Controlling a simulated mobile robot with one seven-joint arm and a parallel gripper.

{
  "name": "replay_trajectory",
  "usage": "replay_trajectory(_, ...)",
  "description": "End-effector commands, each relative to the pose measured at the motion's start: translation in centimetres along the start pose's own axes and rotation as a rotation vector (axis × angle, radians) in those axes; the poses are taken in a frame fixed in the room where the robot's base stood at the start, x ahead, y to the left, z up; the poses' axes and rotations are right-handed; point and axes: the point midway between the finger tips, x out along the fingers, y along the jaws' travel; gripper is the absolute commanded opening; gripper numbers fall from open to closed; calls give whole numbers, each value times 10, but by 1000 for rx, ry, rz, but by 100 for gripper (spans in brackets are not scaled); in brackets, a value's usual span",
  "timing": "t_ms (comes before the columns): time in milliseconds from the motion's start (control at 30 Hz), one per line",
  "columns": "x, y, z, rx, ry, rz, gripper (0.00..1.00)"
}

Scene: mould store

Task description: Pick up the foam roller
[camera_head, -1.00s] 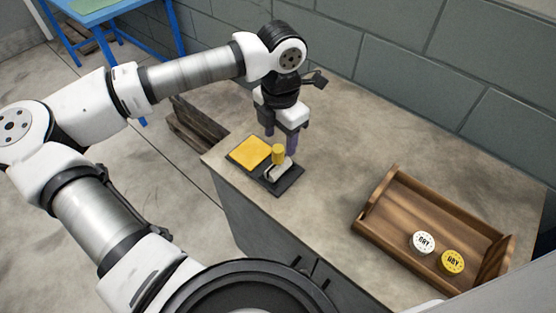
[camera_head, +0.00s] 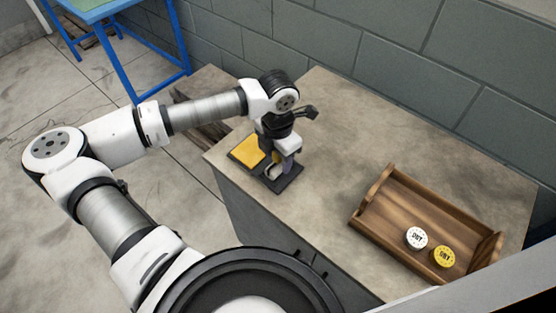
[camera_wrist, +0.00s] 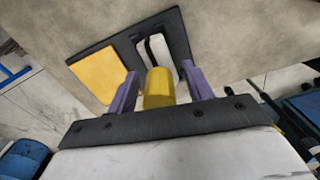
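A yellow cylinder, which I take to be the foam roller, shows in the wrist view (camera_wrist: 159,90) between my gripper's two purple fingers (camera_wrist: 161,88). Small gaps show on both sides of it, so the fingers are open around it, not closed on it.
A flat yellow pad (camera_head: 247,151) lies on the tray's left part. A wooden tray (camera_head: 385,237) to the right holds a white round tub (camera_head: 416,238) and a yellow one (camera_head: 443,257). The worktop (camera_head: 335,150) between the trays is clear. A block wall stands behind.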

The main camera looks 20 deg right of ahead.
Motion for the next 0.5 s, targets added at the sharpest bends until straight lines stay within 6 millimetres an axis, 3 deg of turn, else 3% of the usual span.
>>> replay_trajectory(33,0,0,0,0,0,0,44)
replay_trajectory(333,0,0,0,0,0,0,4)
replay_trajectory(500,0,0,0,0,1,-1,3)
